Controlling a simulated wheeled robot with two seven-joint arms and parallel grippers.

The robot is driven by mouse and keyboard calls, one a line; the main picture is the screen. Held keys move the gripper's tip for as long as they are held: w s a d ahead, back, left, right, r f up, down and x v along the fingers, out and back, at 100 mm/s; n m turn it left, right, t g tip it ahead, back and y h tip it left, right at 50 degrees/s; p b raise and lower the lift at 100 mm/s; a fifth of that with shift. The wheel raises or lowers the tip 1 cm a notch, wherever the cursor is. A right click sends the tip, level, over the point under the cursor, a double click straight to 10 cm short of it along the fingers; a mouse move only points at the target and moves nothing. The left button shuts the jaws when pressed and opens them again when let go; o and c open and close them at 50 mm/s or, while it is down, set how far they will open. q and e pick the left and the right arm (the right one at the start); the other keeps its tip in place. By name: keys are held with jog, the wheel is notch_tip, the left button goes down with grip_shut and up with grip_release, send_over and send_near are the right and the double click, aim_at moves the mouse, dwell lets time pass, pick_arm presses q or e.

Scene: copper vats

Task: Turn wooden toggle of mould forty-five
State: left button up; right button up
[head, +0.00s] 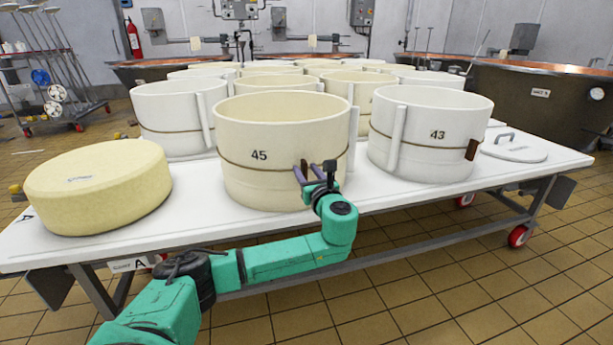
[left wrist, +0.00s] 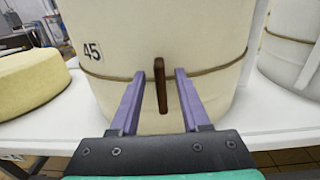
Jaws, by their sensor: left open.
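The mould marked 45 (head: 250,178) is a cream cylinder standing on the white table, with a brown cord around it. It also fills the middle of the left wrist view (left wrist: 215,50). Its wooden toggle (left wrist: 160,86) is a brown upright bar on the mould's front, at the cord. In the head view the toggle is partly hidden by my gripper. My left gripper (left wrist: 160,88) is open, with one purple finger on each side of the toggle, apart from it. The left gripper also shows in the head view (head: 307,174) against the mould's front. My right gripper is not in view.
A yellow cheese wheel (head: 98,190) lies left of mould 45. Mould 43 (head: 425,138) with its own brown toggle (head: 472,149) stands to the right. A white lid (head: 515,150) lies at the table's right end. More moulds stand close behind.

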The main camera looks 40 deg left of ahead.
pick_arm(q)
jog(key=shift+w+a, duration=0.25)
jog(key=shift+a, duration=0.15)
jog(key=shift+c, duration=0.3)
grip_shut()
